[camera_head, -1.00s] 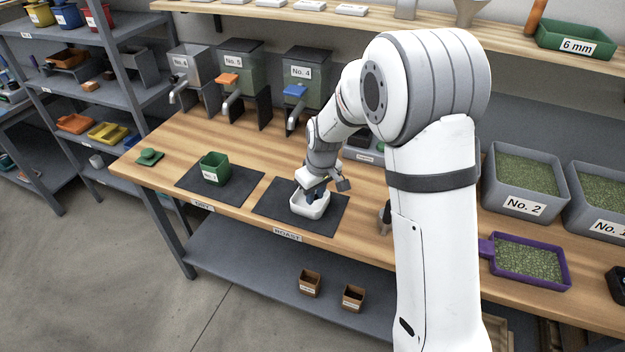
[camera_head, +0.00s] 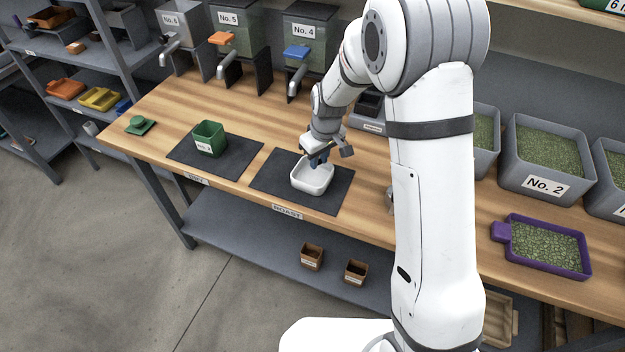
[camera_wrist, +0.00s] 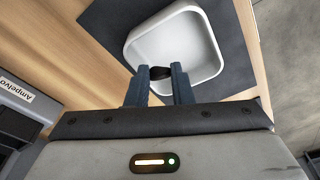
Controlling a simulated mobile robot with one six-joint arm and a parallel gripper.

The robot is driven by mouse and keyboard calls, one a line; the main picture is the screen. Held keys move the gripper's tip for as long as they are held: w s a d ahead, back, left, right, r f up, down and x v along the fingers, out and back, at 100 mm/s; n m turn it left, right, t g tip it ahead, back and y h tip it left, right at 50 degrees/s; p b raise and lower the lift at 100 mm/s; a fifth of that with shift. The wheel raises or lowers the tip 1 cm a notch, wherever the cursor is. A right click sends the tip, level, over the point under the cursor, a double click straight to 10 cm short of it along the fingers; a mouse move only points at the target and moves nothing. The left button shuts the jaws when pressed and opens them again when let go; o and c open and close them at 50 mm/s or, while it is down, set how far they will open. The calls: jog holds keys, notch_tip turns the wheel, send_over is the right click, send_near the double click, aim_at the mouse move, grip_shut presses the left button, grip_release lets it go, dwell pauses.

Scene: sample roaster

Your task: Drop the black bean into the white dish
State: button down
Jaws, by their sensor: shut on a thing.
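The white dish (camera_head: 311,182) stands on the dark mat labelled ROAST on the bench. It also shows in the wrist view (camera_wrist: 204,62), upright and with its inside bare as far as I can see. My gripper (camera_head: 319,160) is over the back part of the dish. In the wrist view my gripper (camera_wrist: 160,72) is shut on the black bean (camera_wrist: 160,73), a small dark piece between the two blue fingertips. The fingertips and bean overlap the dish's near rim and inner edge in that view. The bean cannot be made out in the head view.
A green container (camera_head: 209,139) stands on the left mat (camera_head: 243,151), with a green lid-like piece (camera_head: 140,124) further left. Dispensers No. 5 (camera_head: 236,55) and No. 4 (camera_head: 310,50) stand behind. A purple tray of green beans (camera_head: 548,278) lies at the right.

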aim_at(321, 179)
jog(key=shift+f, duration=0.4)
jog(key=c, duration=1.2)
grip_release()
jog(key=shift+s, duration=0.1)
jog(key=shift+r, duration=0.15)
jog(key=r, duration=0.5)
jog(key=r+b, duration=0.1)
jog(key=r, duration=0.1)
jog(key=shift+s+d+r, duration=0.3)
jog(key=shift+s+d, duration=0.1)
